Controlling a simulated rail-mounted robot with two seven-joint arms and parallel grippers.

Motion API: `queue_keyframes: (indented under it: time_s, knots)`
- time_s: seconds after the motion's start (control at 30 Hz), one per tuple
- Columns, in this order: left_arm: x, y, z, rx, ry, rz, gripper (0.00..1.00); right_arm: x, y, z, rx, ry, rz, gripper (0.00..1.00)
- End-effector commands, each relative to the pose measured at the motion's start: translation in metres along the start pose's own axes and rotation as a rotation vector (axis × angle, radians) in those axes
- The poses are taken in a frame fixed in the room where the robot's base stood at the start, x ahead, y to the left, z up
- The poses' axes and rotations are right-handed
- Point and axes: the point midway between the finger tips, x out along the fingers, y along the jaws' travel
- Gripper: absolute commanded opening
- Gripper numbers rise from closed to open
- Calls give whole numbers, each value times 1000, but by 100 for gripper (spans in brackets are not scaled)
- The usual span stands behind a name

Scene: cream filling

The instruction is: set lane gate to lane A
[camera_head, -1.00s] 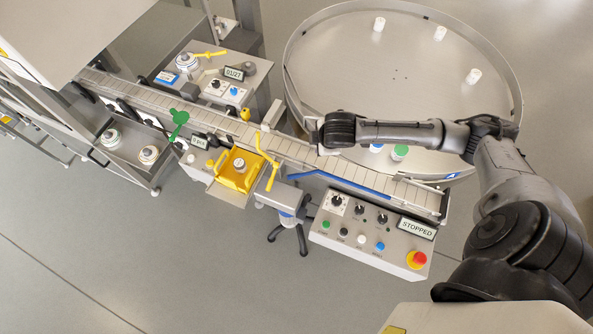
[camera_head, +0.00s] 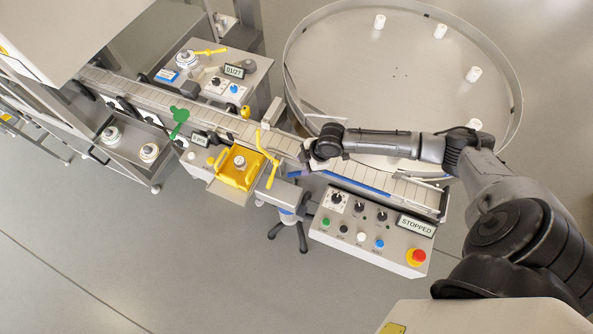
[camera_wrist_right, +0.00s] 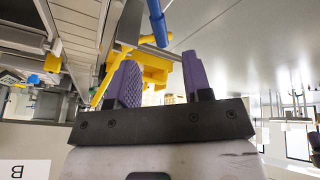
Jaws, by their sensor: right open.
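A yellow bent lever (camera_head: 266,160) stands over the conveyor's near edge in the head view; it also shows in the wrist view (camera_wrist_right: 104,82). A blue bar (camera_head: 362,184) runs along the conveyor's near side, and a blue rod end (camera_wrist_right: 157,24) shows in the wrist view. I cannot tell for sure which part is the lane gate. My right gripper (camera_wrist_right: 162,76) is open, its purple fingers apart with nothing held between them. My left gripper is not in view.
A control box (camera_head: 375,228) with knobs, buttons and a STOPPED display stands in front of the conveyor (camera_head: 415,192). A yellow tray (camera_head: 237,180) sits left of the lever. A large round table (camera_head: 350,65) lies behind. An inverted B label (camera_wrist_right: 24,170) shows in the wrist view.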

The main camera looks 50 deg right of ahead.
Motion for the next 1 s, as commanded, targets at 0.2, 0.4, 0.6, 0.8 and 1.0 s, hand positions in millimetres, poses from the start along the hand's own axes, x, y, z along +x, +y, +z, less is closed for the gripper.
queue_keyframes:
  time_s: [0.2, 0.4, 0.6, 0.8, 1.0]
  knots:
    - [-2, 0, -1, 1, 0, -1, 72, 38, 0, -1, 2, 0, 0, 45]
    - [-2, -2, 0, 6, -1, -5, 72, 61, 0, 0, 2, -1, 0, 45]
    - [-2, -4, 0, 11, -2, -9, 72, 71, 0, 0, -1, 0, 1, 45]
    - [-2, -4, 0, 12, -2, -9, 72, 73, 0, 0, -1, -1, 1, 45]
    - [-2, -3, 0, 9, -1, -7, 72, 73, 0, 0, -1, -1, 1, 40]
